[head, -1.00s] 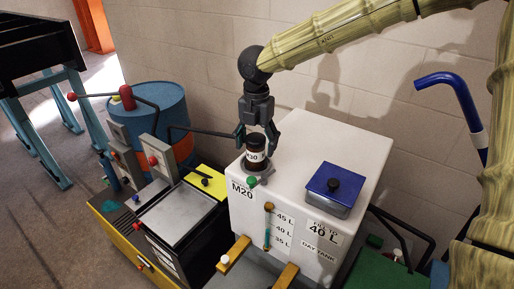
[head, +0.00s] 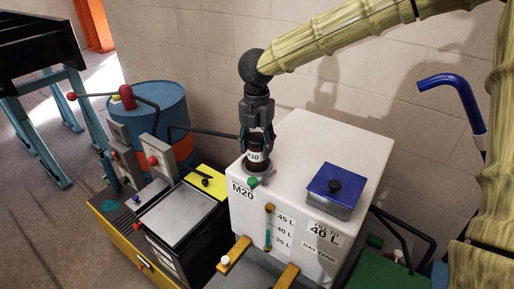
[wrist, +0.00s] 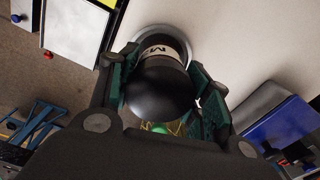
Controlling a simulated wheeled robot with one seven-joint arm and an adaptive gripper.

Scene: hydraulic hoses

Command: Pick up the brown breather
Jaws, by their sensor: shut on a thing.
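The brown breather (head: 256,157), a dark brown cylinder with a white label band ending in "30", stands upright in a round grey port on top of the white day tank (head: 330,150). My gripper (head: 257,143) points straight down over it and is shut on its upper part. In the wrist view the dark rounded top of the breather (wrist: 160,92) fills the space between the green-padded fingers, with part of the white label (wrist: 157,52) showing beyond it. The gripper hides part of the breather's top in the head view.
A blue-lidded box (head: 335,185) sits on the tank's right side. A small green knob (head: 252,182) is just in front of the port. Left stand a yellow plate (head: 205,181), levers and a blue drum (head: 155,110). A wall is close behind.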

